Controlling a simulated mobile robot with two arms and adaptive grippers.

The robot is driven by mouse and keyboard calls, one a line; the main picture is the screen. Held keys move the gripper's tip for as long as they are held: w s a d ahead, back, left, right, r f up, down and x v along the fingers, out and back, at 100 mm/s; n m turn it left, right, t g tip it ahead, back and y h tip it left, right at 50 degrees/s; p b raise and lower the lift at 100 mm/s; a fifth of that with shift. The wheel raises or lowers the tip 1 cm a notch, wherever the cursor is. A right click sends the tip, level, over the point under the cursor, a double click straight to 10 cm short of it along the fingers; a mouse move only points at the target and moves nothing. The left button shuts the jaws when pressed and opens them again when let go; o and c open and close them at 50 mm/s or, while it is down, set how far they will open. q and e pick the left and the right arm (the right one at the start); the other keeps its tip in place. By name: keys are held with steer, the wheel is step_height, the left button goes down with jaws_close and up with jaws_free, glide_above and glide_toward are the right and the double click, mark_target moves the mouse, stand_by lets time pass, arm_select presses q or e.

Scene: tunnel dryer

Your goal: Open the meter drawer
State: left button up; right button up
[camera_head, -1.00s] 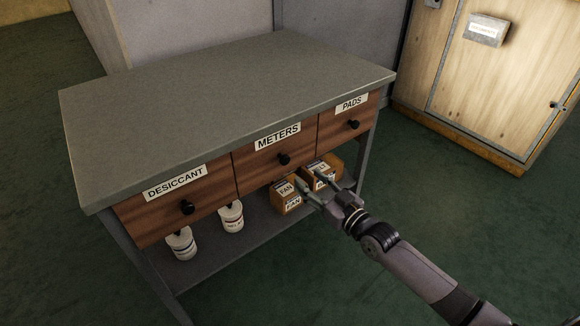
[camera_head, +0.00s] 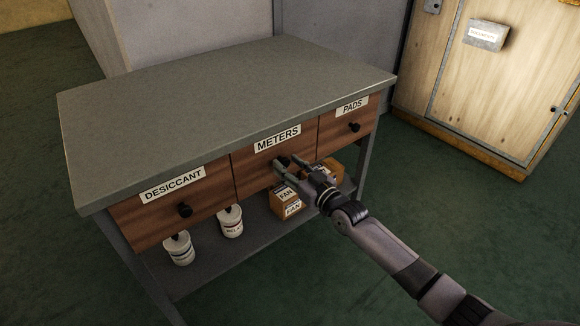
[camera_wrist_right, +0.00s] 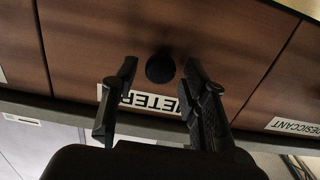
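The meter drawer (camera_head: 258,172) is the middle wooden drawer of the grey bench, labelled METERS, and it looks shut. Its dark round knob (camera_wrist_right: 160,68) shows in the right wrist view, between and just beyond the fingertips. In the head view the knob (camera_head: 282,161) is partly covered by a finger. My right gripper (camera_head: 288,165) is open and empty in front of the drawer. In the right wrist view its two fingers (camera_wrist_right: 155,75) stand apart on either side of the knob, with no clear contact. My left gripper is not in view.
The desiccant drawer (camera_head: 160,214) is on the left and the pads drawer (camera_head: 340,132) on the right, both shut. White tubs (camera_head: 230,221) and fan boxes (camera_head: 286,203) stand on the lower shelf. The benchtop (camera_head: 220,110) is bare. A wooden cabinet (camera_head: 495,85) stands at the right.

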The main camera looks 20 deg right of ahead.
jaws_close()
stand_by(0.6)
